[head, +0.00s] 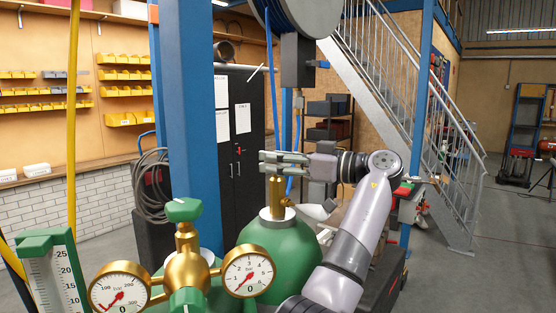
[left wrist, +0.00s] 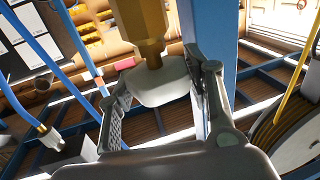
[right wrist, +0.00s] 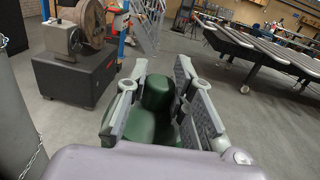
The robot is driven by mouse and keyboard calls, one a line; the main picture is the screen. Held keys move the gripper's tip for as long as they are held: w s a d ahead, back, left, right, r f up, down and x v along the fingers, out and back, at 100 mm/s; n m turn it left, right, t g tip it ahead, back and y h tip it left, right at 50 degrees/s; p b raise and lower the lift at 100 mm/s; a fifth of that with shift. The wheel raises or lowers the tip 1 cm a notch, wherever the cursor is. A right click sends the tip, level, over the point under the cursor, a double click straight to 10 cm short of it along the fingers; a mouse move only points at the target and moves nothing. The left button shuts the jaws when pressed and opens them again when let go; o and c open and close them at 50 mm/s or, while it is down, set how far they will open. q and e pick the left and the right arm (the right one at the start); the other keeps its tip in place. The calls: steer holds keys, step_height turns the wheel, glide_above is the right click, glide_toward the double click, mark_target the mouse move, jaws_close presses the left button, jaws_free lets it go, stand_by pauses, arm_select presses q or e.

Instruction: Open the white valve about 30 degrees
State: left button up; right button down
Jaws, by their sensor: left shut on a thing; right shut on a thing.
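The white valve (left wrist: 162,84) is a pale knob on a brass stem (left wrist: 142,22), seen in the left wrist view. In the head view the brass stem (head: 277,195) rises from a green cylinder (head: 287,262). My left gripper (head: 270,162) is at the top of this stem, its fingers shut on either side of the white knob and hiding most of it there. My right gripper (right wrist: 157,88) shows only in its wrist view. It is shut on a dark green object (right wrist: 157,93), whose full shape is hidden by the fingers.
A brass regulator with two gauges (head: 120,288) and a green knob (head: 184,210) stands in front, left of the cylinder. A blue post (head: 193,110) rises behind. Black cabinets, stairs and shelves stand further back. In the right wrist view a roller conveyor (right wrist: 270,52) stands beyond.

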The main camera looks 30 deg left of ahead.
arm_select(q)
steer(key=o, duration=1.2)
steer(key=shift+d, duration=0.1)
arm_select(e)
steer(key=shift+d, duration=0.1)
arm_select(q)
steer(key=shift+w+d, duration=0.3)
steer(key=shift+d, duration=1.7)
steer(key=shift+w+d, duration=0.25)
steer(key=shift+d, duration=1.7)
steer(key=shift+w+d, duration=0.3)
steer(key=shift+d, duration=1.7)
